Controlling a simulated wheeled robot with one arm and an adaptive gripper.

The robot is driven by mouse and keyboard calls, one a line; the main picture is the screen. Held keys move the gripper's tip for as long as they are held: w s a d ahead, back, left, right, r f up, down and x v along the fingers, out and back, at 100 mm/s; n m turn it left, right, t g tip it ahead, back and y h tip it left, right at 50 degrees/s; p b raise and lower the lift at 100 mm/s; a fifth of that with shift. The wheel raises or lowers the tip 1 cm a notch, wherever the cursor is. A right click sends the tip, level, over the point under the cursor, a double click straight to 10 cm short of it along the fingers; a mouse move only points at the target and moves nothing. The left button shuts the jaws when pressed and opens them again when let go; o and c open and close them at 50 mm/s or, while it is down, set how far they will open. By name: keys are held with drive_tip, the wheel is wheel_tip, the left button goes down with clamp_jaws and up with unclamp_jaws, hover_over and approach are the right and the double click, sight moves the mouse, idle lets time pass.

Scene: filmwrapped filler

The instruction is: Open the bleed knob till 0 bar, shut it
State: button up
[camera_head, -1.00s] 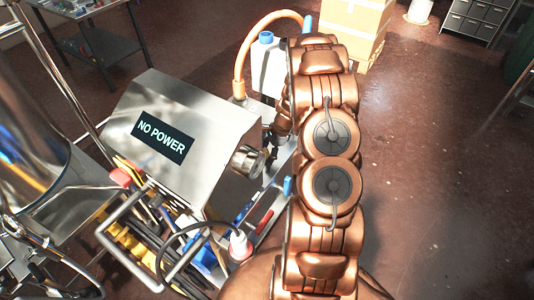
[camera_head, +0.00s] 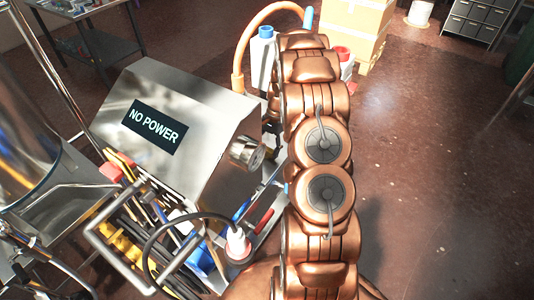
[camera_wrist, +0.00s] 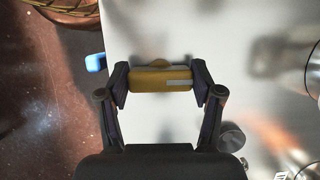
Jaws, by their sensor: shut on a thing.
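My gripper (camera_wrist: 162,88) shows in the wrist view with both fingers closed on the two ends of a yellow, brass-coloured knob (camera_wrist: 145,82) with a pale grey strip on its right half. The knob sits in front of a pale metal face; I take it as the bleed knob, and no label on it is legible. In the head view my copper-coloured arm hides the gripper and the knob. No pressure reading is legible in either view.
A steel housing marked NO POWER (camera_head: 196,107) stands left of my arm, with a round metal fitting (camera_head: 247,153) on its side. A tool-filled rack (camera_head: 130,240) is below it. Cardboard boxes (camera_head: 357,22) stand behind. The floor at right is mostly clear.

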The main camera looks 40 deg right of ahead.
drive_tip(key=n+b, duration=0.1)
drive_tip(key=n, duration=0.1)
drive_tip(key=n+g+h+b, duration=0.1)
drive_tip(key=n+b, duration=0.1)
drive_tip(key=shift+f+n+g, duration=0.15)
drive_tip(key=shift+n+g, duration=0.15)
drive_tip(key=shift+n+g+h+b, duration=0.6)
drive_tip(key=shift+n+b, duration=0.55)
drive_tip(key=shift+n, duration=1.05)
drive_tip(key=o, duration=1.1)
drive_tip(key=shift+o, duration=0.2)
drive_tip(key=shift+r, duration=0.25)
drive_tip(key=v, duration=1.1)
drive_tip(key=shift+r, duration=0.4)
